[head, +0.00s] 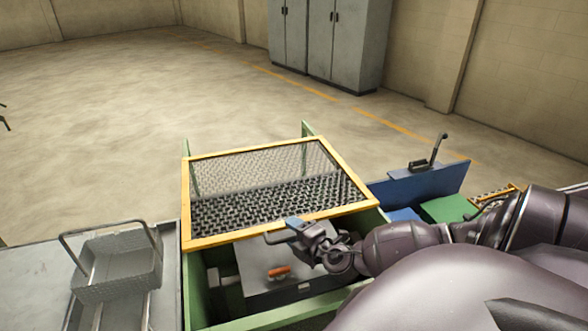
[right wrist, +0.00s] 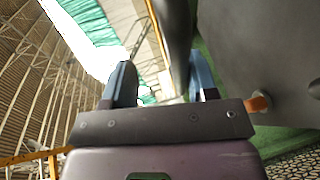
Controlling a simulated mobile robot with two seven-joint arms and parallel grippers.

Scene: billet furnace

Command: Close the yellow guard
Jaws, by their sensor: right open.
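The yellow guard (head: 228,237) is a yellow frame with dark wire mesh, tilted over the green machine frame (head: 196,290) in the head view. A gap below its front edge shows the machine's inside. A grey bar handle (head: 274,239) is at that front edge. My right gripper (head: 293,226) is at the handle's right end; I cannot tell whether they touch. In the right wrist view its fingers (right wrist: 161,82) are apart, with a grey bar-like shape between or beyond them. My left gripper does not show.
Below the guard is a grey box with an orange handle (head: 279,271). A metal basket (head: 118,268) stands on the left table. A blue panel (head: 425,183) with a black lever is at right. Grey cabinets (head: 345,45) stand far back; the floor between is clear.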

